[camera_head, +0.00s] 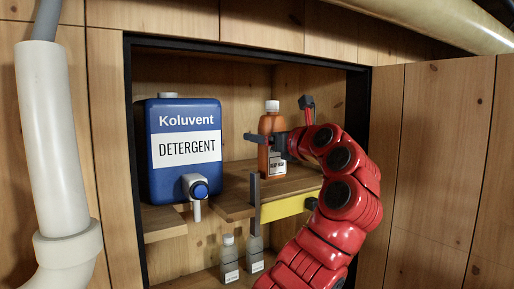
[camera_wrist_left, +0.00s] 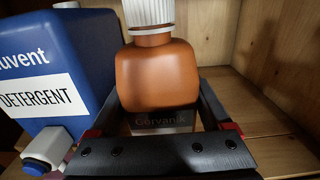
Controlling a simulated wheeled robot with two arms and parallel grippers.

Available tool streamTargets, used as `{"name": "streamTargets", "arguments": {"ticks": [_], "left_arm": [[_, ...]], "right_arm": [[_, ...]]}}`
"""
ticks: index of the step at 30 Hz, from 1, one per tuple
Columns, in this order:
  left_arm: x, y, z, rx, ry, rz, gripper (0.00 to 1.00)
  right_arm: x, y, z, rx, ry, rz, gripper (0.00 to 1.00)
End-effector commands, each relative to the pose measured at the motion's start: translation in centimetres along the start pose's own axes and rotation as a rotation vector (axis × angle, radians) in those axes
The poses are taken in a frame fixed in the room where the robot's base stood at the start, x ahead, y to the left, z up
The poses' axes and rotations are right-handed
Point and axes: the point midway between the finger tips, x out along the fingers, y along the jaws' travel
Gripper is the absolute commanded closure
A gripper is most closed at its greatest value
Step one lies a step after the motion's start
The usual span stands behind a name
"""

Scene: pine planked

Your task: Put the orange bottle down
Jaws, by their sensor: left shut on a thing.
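The orange bottle (camera_head: 271,124) has a white ribbed cap and a label. It is upright at the middle shelf board (camera_head: 235,190) in the cabinet. I cannot tell whether its base touches the board. My left gripper (camera_head: 266,139) is shut on the bottle around its body. In the left wrist view the bottle (camera_wrist_left: 158,75) fills the space between the dark fingers (camera_wrist_left: 160,108). The label's lower part is hidden by the gripper.
A blue detergent jug (camera_head: 184,118) with a spigot (camera_head: 198,188) stands left of the bottle. Two small grey bottles (camera_head: 229,262) are on the lower shelf. A grey upright bar (camera_head: 255,190) and a yellow strip (camera_head: 284,208) are at the shelf's front. A white pipe (camera_head: 50,140) runs at left.

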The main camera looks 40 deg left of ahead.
Motion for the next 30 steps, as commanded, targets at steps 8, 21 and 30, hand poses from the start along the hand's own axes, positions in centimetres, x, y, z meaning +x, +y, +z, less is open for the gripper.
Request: {"name": "streamTargets", "arguments": {"ticks": [8, 21, 30], "left_arm": [[3.5, -0.8, -0.1, 0.001, -0.005, -0.001, 1.00], [5.0, -1.2, -3.0, 0.000, -0.002, -0.005, 1.00], [4.9, -1.0, -3.7, -0.003, -0.006, -0.003, 1.00]], "right_arm": [[1.1, 0.1, -0.2, 0.000, 0.000, 0.000, 0.35], [3.5, 0.2, -0.6, 0.000, 0.000, 0.000, 0.35], [3.7, 0.2, -0.6, 0.000, 0.000, 0.000, 0.35]]}}
